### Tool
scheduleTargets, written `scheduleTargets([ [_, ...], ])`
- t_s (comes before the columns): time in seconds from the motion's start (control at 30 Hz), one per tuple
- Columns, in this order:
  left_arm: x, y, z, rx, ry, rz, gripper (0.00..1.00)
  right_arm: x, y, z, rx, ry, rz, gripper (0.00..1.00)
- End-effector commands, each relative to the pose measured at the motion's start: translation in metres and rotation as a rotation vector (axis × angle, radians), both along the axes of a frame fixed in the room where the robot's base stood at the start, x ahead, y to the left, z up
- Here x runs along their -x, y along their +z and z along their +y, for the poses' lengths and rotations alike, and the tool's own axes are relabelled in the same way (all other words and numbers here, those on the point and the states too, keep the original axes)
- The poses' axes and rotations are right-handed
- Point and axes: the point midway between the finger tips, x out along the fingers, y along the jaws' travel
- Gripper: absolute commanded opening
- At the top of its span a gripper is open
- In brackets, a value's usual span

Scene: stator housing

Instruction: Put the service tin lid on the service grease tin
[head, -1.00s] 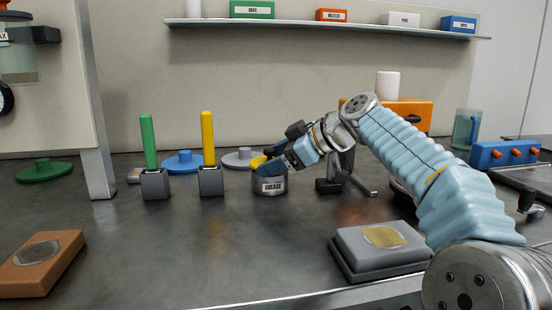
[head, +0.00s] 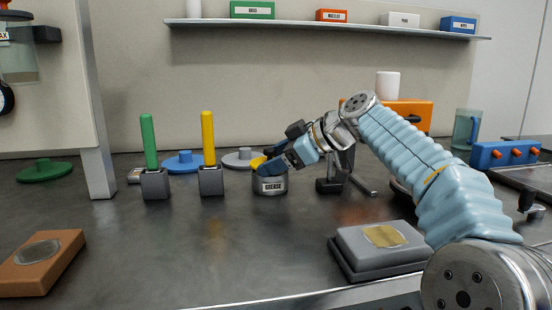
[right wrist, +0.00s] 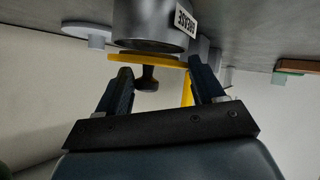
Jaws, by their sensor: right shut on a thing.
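I cannot tell whether the lid is seated. My left gripper is not in view.
Yellow (head: 208,140) and green (head: 148,142) handles stand in grey holders left of the tin. Blue (head: 183,162) and grey (head: 241,158) flanged discs lie behind. A grey block (head: 360,262) stands front right. The bench front of the tin is clear.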

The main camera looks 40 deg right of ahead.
Motion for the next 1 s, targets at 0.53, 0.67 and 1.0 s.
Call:
scheduleTargets([
  [0.53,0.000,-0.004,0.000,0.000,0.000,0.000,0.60,-0.001,-0.011,-0.001,0.000,0.006,0.024,0.22],
  [0.67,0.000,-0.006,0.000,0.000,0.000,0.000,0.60,-0.001,-0.012,-0.001,0.000,0.006,0.024,0.22],
  [1.0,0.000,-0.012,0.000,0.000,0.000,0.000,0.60,-0.001,-0.015,-0.001,0.000,0.007,0.022,0.22],
])
